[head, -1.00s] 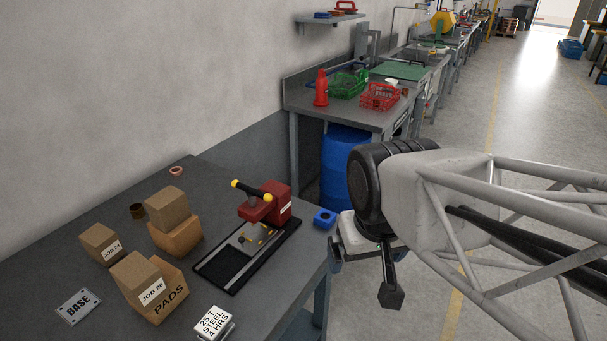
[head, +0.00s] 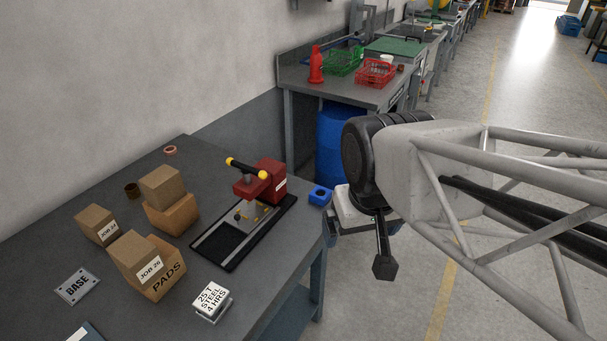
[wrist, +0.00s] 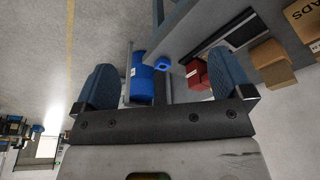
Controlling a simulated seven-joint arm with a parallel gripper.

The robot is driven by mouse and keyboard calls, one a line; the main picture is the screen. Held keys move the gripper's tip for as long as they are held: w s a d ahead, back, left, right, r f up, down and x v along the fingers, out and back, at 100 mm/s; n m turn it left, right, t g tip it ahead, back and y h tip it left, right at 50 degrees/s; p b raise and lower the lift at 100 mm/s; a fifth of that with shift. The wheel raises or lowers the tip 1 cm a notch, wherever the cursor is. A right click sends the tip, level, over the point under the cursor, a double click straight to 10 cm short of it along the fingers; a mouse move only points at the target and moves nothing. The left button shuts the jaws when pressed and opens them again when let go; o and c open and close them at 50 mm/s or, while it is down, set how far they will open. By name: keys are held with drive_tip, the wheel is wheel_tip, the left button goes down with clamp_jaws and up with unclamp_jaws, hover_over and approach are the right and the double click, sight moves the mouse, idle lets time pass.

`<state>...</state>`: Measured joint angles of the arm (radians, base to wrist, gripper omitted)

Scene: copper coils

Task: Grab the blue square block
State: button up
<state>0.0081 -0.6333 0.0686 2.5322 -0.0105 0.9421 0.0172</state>
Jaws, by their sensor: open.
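The blue square block (head: 320,196) has a round hole in its middle. It sits at the right edge of the grey table, just right of the red press, in the head view. It also shows in the wrist view (wrist: 164,65), between and beyond the fingers. My gripper (head: 360,229) is to the right of the block, off the table's edge, and apart from it. In the wrist view my gripper (wrist: 165,88) has its two blue-grey fingers wide apart with nothing between them.
The red press (head: 262,182) stands on a black base left of the block. Cardboard boxes (head: 147,265) and a white weight block (head: 212,301) lie farther left and nearer. A blue barrel (head: 334,142) stands on the floor behind. The floor to the right is clear.

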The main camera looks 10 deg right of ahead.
drive_tip(key=shift+c, duration=0.8)
drive_tip(key=w+d+f+m+g, duration=0.1)
drive_tip(key=w+f+m, duration=0.1)
drive_tip(key=w, duration=0.8)
drive_tip(key=w+d+f+m, duration=0.1)
drive_tip(key=w+f+m, duration=0.1)
drive_tip(key=w, duration=0.8)
drive_tip(key=w+d+f+m, duration=0.1)
drive_tip(key=w+f, duration=0.4)
drive_tip(key=w, duration=0.1)
drive_tip(key=w+d+f+m+g, duration=0.1)
drive_tip(key=w+f+m, duration=0.1)
drive_tip(key=w+f, duration=0.3)
drive_tip(key=w+d+f+m, duration=0.1)
drive_tip(key=w+f, duration=0.3)
drive_tip(key=w, duration=0.3)
drive_tip(key=shift+w+d+f+m+g, duration=0.1)
drive_tip(key=shift+d+f+m+g, duration=0.2)
drive_tip(key=shift+d+f, duration=0.1)
drive_tip(key=shift+w+f, duration=0.25)
drive_tip(key=shift+f, duration=0.05)
